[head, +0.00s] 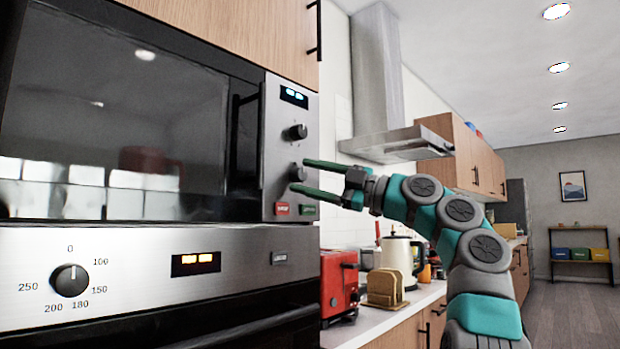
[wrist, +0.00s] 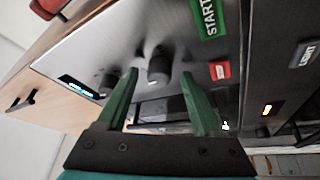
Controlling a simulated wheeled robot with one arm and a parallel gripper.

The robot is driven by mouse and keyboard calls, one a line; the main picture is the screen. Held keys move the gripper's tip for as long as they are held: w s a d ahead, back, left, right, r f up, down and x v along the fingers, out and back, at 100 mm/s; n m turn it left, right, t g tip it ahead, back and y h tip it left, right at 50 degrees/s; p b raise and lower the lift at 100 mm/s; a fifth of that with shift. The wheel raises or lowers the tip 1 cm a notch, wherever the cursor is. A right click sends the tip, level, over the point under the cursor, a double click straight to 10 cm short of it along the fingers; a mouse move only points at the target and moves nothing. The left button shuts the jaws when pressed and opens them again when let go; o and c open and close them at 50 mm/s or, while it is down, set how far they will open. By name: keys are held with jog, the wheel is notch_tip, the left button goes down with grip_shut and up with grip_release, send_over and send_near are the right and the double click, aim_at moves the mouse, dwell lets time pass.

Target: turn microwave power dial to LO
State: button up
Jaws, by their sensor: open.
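The microwave (head: 110,120) is built in at the left, with a steel control panel at its right edge. The panel has an upper dial (head: 297,131) below the display and a lower dial (head: 297,172). Their marks are too small to read, so I cannot tell which is the power dial or its setting. My gripper (head: 298,176) is open at the panel, one finger above the other. In the wrist view the lower dial (wrist: 158,68) appears between the green fingertips, and the upper dial (wrist: 107,82) lies left of them. I cannot tell whether the fingers touch the lower dial.
A red button (head: 282,209) and a green START button (head: 308,210) sit just below the lower dial. The oven dial (head: 70,280) is below the microwave. A red toaster (head: 338,285) and a kettle (head: 398,258) stand on the counter under my arm.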

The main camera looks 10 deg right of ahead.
jog(key=b+v, duration=0.1)
jog(key=v, duration=0.6)
jog(key=shift+s+d+f, duration=0.15)
jog(key=shift+s+d, duration=0.05)
jog(key=shift+d, duration=0.1)
jog(key=shift+d, duration=0.1)
